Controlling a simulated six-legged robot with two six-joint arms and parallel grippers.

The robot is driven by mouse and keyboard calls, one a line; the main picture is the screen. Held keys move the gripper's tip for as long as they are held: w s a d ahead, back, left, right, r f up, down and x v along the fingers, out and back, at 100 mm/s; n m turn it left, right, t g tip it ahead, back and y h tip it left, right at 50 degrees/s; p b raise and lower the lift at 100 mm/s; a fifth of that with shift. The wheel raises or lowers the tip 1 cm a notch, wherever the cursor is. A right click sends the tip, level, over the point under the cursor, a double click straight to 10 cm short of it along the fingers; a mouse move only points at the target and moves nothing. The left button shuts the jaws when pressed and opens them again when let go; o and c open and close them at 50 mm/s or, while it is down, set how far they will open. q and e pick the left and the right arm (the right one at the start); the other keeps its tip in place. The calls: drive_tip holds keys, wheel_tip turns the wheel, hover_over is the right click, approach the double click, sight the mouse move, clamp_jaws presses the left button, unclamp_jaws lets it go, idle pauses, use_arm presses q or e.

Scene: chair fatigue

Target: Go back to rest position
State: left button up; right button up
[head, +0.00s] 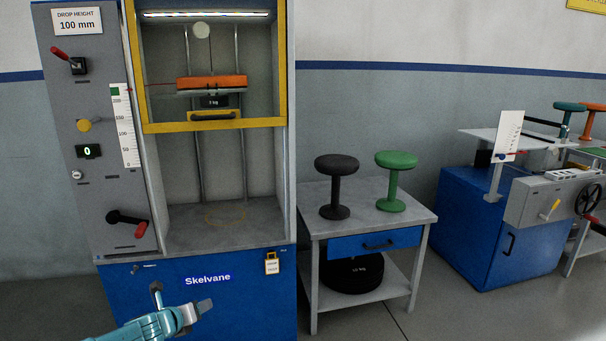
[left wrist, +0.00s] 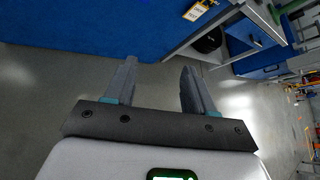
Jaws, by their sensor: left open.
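My left gripper (head: 195,308) shows at the bottom of the head view, in front of the blue base of the drop-test machine (head: 215,290). It is open and empty. In the left wrist view its two fingers (left wrist: 158,88) are spread apart, with only grey floor between them. My right gripper is not in view.
A side table (head: 318,222) carries a black stool (head: 335,185) and a green stool (head: 396,180). A dark weight disc (head: 350,274) lies on its lower shelf. A blue cabinet machine (head: 480,235) stands at right. The floor (head: 440,310) in front is clear.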

use_arm(q)
drive_tip(key=s+d+f+n+g+h+p, duration=0.1)
drive_tip(key=s+d+n+g+p, duration=0.1)
drive_tip(key=s+d+n+p, duration=0.55)
drive_tip(key=s+d+f+n+g+h+p, duration=0.1)
drive_tip(key=s+d+n+g+p, duration=0.3)
drive_tip(key=s+n, duration=0.6)
drive_tip(key=s+d+r+n+g+p, duration=0.1)
drive_tip(key=s+d+n+p, duration=0.1)
drive_tip(key=s+n, duration=0.4)
drive_tip(key=s+d+r+n+g+p, duration=0.2)
drive_tip(key=s+n, duration=0.4)
drive_tip(key=s, duration=0.7)
drive_tip(key=s+d+r+n+g+p, duration=0.2)
drive_tip(key=s+n+p, duration=0.2)
drive_tip(key=s, duration=0.6)
drive_tip(key=shift+r+n+y, duration=0.25)
drive_tip(key=shift+n+y, duration=0.15)
drive_tip(key=shift+n, duration=0.55)
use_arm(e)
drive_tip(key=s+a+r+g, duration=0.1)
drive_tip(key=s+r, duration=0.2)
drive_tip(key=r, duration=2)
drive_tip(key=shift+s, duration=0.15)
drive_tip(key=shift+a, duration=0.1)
